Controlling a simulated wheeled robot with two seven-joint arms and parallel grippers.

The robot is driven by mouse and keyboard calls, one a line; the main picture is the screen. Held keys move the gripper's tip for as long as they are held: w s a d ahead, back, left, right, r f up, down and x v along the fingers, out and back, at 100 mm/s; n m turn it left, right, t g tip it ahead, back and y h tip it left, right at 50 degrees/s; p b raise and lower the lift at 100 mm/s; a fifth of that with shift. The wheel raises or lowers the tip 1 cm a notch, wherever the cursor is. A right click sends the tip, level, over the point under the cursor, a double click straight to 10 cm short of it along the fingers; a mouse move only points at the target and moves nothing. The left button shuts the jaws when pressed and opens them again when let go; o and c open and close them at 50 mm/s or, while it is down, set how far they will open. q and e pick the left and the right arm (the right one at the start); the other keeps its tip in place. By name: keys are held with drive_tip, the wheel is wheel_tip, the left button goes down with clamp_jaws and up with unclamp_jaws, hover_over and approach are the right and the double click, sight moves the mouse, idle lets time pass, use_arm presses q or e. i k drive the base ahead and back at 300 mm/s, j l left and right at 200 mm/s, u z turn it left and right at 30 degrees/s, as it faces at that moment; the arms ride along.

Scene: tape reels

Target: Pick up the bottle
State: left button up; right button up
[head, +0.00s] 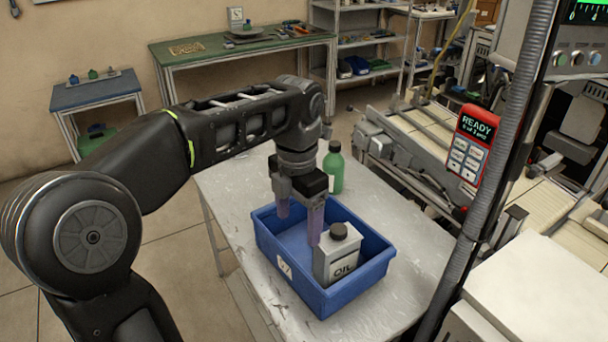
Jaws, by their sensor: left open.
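A green bottle (334,170) with a dark cap stands upright on the light table (382,218), behind the blue bin. A grey rectangular bottle (337,258) with a black cap and the word OIL stands inside the blue bin (269,250), toward its right side. My left gripper (299,226) is open above the bin and points down, with its purple fingers apart. One finger is close to the left of the grey bottle; I cannot tell whether they touch. Nothing shows between the fingers. My right gripper is not in view.
A machine with a conveyor (430,140) runs along the right of the table. A red panel (471,146) reading READY and a dark post (496,170) stand at the right. A green bench (240,48) is at the back.

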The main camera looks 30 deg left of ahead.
sight(333, 165)
drive_tip(key=i+u, duration=0.1)
drive_tip(key=u, duration=0.85)
